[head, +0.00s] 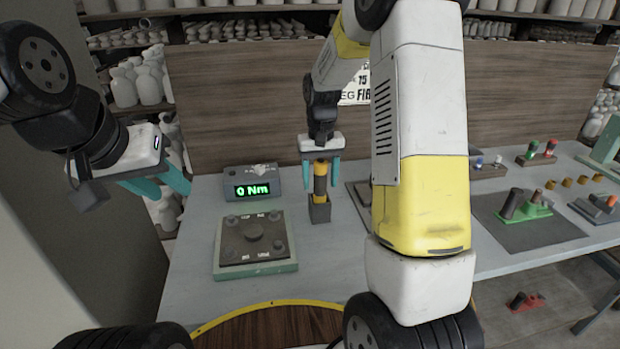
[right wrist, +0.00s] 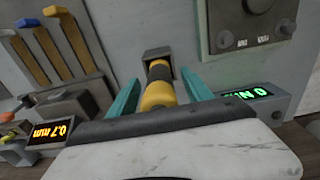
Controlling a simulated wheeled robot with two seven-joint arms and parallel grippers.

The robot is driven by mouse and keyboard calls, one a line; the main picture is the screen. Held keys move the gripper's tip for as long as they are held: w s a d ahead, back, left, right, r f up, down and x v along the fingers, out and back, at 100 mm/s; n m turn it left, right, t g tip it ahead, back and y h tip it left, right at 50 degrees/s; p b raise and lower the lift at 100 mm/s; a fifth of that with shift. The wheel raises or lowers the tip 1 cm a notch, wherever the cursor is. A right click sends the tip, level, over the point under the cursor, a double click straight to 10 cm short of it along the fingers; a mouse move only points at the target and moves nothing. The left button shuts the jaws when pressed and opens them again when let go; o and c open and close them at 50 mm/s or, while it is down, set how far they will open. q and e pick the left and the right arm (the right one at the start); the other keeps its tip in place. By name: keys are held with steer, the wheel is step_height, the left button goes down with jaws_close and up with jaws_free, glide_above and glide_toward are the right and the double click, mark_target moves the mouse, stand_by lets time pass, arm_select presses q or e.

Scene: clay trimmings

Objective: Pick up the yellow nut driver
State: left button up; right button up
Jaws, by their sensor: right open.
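The yellow nut driver (head: 320,184), with yellow bands and a dark grip, stands upright in a small grey holder (head: 320,211) on the table. Its lower end is hidden in the holder. My right gripper (head: 321,182) is over it, open, with one teal finger on each side of its upper part. In the right wrist view the nut driver (right wrist: 158,93) lies between the fingers (right wrist: 164,80), with gaps visible on both sides. My left gripper (head: 172,192) is open and empty, off the table's left side.
A grey display box (head: 252,184) reading "0 Nm" stands left of the holder. A square plate with a knob on a green base (head: 255,268) lies in front of it. A dark mat (head: 500,235) lies right.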

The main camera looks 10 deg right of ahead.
steer(key=shift+f, duration=0.2)
jaws_close()
